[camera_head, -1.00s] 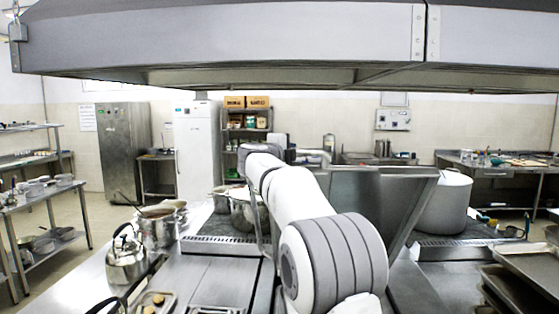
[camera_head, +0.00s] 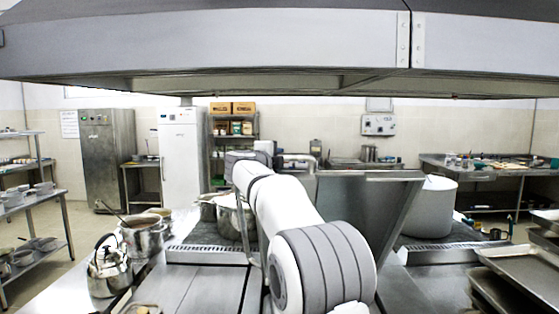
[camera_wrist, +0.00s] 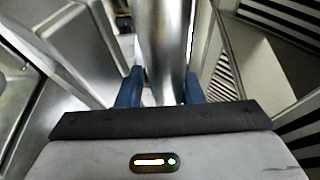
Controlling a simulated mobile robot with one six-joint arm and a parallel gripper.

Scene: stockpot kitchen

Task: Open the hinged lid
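The hinged lid (camera_head: 372,207) is a broad steel panel standing tilted up in the middle of the cooking line in the head view. My arm covers its left part. My gripper (camera_wrist: 162,88) shows in the wrist view with its blue fingers on both sides of a thick, shiny steel handle bar (camera_wrist: 164,45). The fingers appear to touch the bar, with no clear gap. In the head view my gripper is hidden behind my arm.
A large pale pot (camera_head: 432,208) stands right of the lid. Several steel pots and a kettle (camera_head: 110,268) stand on the left. Metal trays (camera_head: 515,270) are stacked at the right front. A wide extractor hood (camera_head: 220,50) hangs overhead.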

